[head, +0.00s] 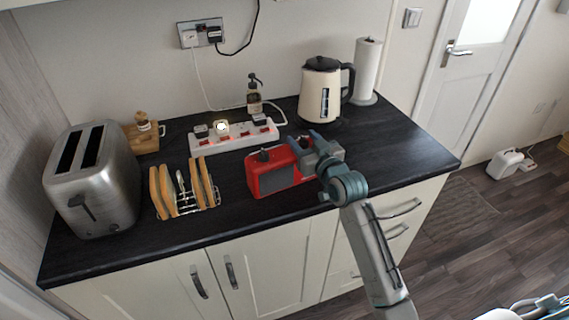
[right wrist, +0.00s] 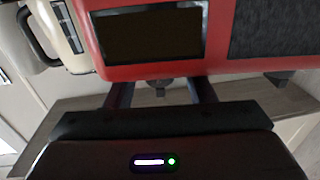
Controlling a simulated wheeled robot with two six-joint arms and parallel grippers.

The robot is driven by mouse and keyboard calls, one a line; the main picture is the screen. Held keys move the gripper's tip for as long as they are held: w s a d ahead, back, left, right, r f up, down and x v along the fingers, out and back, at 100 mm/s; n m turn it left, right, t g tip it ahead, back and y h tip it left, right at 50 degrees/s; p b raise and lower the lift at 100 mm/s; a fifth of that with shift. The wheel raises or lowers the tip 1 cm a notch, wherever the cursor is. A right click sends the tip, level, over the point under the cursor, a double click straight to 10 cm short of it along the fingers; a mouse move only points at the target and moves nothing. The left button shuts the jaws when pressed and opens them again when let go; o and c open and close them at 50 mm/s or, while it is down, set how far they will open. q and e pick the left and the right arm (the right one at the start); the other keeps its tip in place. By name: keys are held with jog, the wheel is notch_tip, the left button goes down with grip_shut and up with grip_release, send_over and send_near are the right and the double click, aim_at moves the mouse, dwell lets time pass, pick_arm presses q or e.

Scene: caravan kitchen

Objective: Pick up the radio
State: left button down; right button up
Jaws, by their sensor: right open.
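The red radio (head: 268,178) stands on the dark worktop, near its front edge, with a dark grey front panel. In the right wrist view the radio (right wrist: 150,71) fills the top, very close, with its dark screen and speaker panel showing. My right gripper (head: 300,154) is open at the radio's right end and hides part of it. In the right wrist view the two fingers (right wrist: 162,88) reach up to the radio's edge; I cannot tell whether they touch it.
A toast rack (head: 185,190) and toaster (head: 95,180) stand left of the radio. A white power strip (head: 234,137) lies behind it, with a soap bottle (head: 254,98). A kettle (head: 321,92) and paper roll (head: 367,70) stand behind right. The worktop right of my gripper is clear.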

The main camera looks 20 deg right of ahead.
jog(key=shift+w+a+f, duration=0.1)
jog(key=shift+w+a, duration=0.1)
jog(key=shift+w, duration=0.95)
jog(key=shift+s, duration=0.1)
grip_shut()
dwell(0.4)
